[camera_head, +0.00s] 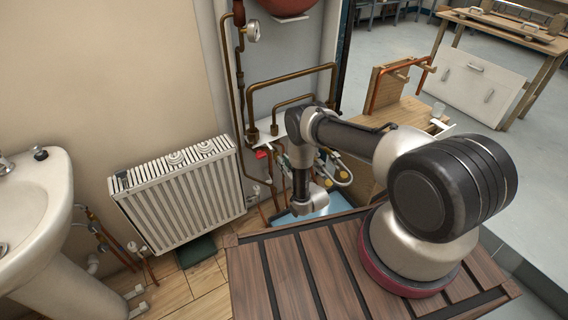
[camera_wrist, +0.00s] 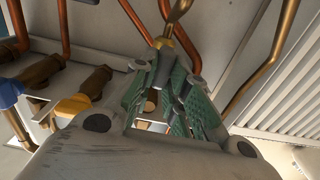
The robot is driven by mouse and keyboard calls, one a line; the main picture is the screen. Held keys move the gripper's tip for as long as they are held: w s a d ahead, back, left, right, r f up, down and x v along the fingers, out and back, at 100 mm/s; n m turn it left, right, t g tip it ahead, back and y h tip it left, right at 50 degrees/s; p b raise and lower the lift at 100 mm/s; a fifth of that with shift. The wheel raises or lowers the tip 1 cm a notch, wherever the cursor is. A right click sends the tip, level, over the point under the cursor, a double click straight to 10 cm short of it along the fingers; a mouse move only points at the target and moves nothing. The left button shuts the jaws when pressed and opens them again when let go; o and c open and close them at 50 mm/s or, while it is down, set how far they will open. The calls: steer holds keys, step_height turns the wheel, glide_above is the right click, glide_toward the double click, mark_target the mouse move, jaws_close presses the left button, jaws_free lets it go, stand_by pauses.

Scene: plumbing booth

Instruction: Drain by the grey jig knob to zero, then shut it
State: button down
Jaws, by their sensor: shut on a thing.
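In the wrist view, my gripper (camera_wrist: 164,68) has its green-padded fingers closed around a small grey knob (camera_wrist: 161,62) at the end of a brass fitting (camera_wrist: 178,12). The fingers hide much of the knob, so its turn position cannot be told. In the head view, my arm reaches down to the pipework right of the radiator, and the fingertips and knob are not clear there. A round pressure gauge (camera_head: 253,31) sits high on the pipe; its needle is too small to read.
A yellow handle (camera_wrist: 72,105) and a blue handle (camera_wrist: 11,92) lie left of my gripper on brass valves. Copper pipes run close on both sides. A red-handled valve (camera_head: 261,154), the white radiator (camera_head: 180,200) and a blue tray (camera_head: 338,204) are near the arm.

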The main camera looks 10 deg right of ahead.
steer(key=shift+w+r, duration=0.1)
steer(key=m, duration=0.4)
steer(key=shift+w+d, duration=0.15)
steer(key=m, duration=1.3)
steer(key=shift+w+d+f, duration=0.2)
steer(key=shift+d+f, duration=0.15)
steer(key=shift+d, duration=0.05)
steer(key=shift+m, duration=0.4)
